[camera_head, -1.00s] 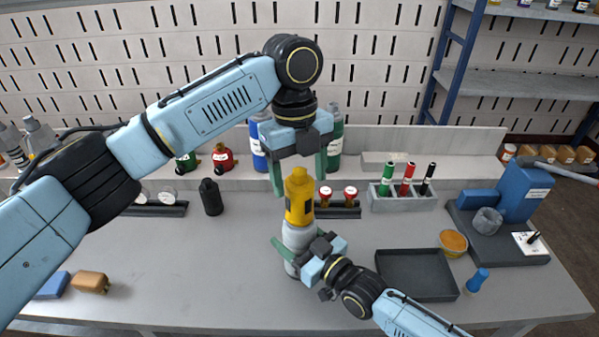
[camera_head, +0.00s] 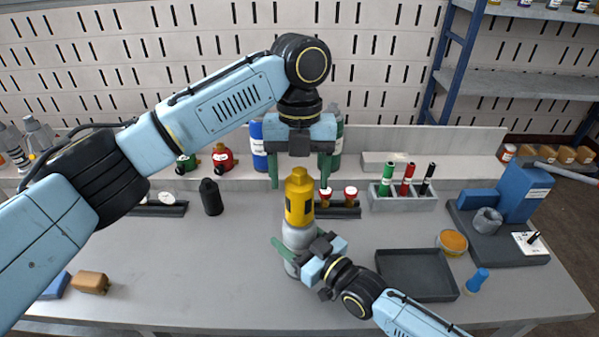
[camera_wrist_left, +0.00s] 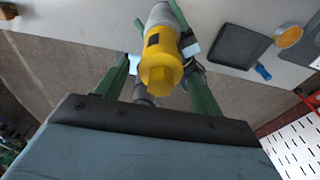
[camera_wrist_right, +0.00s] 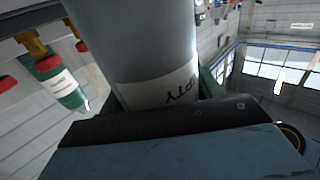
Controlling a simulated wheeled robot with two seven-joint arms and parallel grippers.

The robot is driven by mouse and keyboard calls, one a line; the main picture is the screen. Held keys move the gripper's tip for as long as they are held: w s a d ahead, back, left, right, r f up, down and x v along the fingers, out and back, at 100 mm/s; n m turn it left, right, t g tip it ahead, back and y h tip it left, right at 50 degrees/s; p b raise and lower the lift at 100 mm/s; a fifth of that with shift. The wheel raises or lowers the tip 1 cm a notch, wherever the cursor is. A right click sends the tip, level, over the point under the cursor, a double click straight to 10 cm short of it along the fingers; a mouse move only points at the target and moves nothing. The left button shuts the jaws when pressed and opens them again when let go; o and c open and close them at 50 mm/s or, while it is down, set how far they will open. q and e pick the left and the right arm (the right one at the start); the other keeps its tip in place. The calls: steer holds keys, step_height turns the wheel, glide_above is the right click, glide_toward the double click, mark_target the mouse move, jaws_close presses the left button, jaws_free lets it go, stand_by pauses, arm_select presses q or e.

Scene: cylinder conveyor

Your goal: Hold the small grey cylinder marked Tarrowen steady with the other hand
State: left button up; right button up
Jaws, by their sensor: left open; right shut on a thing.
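A small grey cylinder (camera_head: 297,236) with a yellow cap-like top (camera_head: 299,198) stands upright on the bench. My right gripper (camera_head: 301,246) is shut around its grey body, low down. In the right wrist view the grey body (camera_wrist_right: 140,45) fills the space between the fingers; its white label shows partial handwriting, and I cannot read the name Tarrowen. My left gripper (camera_head: 299,182) is open, pointing down above the cylinder, its fingers either side of the yellow top. In the left wrist view the yellow top (camera_wrist_left: 160,65) sits between the spread fingers, apart from them.
A dark tray (camera_head: 416,275) lies right of the cylinder, with an orange-filled bowl (camera_head: 453,242) and a blue object (camera_head: 477,281) beyond. A marker rack (camera_head: 403,198) and red-topped items stand behind. A black bottle (camera_head: 211,197) is at left.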

arm_select(q)
steer(key=shift+f, duration=0.15)
steer(key=shift+f, duration=1.15)
steer(key=c, duration=1.1)
steer(key=n, duration=0.3)
steer(key=shift+n, duration=0.3)
steer(key=shift+r+n+h, duration=0.1)
steer(key=shift+n+h, duration=0.3)
steer(key=shift+n, duration=0.8)
